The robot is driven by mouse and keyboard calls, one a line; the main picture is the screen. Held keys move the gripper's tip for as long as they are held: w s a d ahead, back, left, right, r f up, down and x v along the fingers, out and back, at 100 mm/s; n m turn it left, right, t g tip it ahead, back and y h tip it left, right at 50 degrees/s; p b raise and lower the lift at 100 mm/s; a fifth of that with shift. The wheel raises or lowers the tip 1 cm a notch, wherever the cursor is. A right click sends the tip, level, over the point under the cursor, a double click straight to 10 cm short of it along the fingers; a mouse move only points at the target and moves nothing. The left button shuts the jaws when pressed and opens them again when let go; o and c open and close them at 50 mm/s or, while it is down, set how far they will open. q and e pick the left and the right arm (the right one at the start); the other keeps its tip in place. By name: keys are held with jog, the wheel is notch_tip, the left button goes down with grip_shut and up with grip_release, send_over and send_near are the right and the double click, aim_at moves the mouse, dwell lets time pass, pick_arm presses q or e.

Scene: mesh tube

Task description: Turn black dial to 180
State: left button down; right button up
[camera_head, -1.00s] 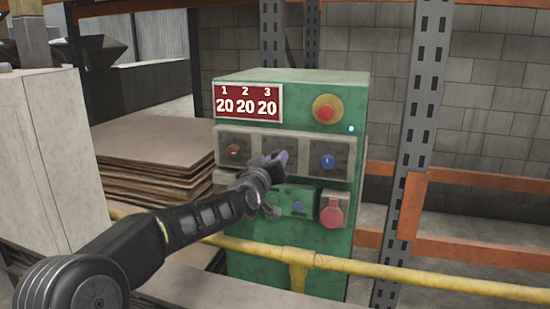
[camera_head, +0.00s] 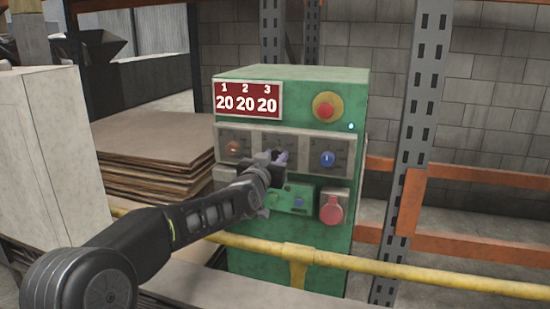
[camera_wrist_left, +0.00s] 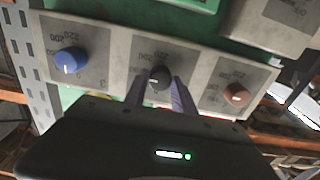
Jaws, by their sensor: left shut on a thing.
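The green control box (camera_head: 290,258) carries a red display (camera_head: 248,101) reading 20 under each of 1, 2 and 3. My left gripper (camera_head: 280,160) is at the middle dial panel and hides the black dial in the head view. In the left wrist view the black dial (camera_wrist_left: 159,77) sits between the fingertips of my left gripper (camera_wrist_left: 160,88), which is shut on it. A red-brown dial (camera_head: 232,148) is to its left and a blue dial (camera_head: 328,159) to its right in the head view. My right gripper is not in view.
A red button on a yellow base (camera_head: 326,108) is above the dials. A red round socket cover (camera_head: 331,210) is below them. A yellow rail (camera_head: 390,268) runs in front of the box. Stacked boards (camera_head: 150,150) stand left, a metal rack post (camera_head: 411,150) right.

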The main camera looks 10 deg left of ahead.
pick_arm(q)
jog(key=c, duration=1)
grip_release()
jog(key=shift+c, duration=0.2)
jog(key=shift+s, duration=0.1)
jog(key=s, duration=0.7)
jog(key=shift+s+a+b, duration=0.25)
jog(key=shift+s+b, duration=0.05)
jog(key=shift+b, duration=0.05)
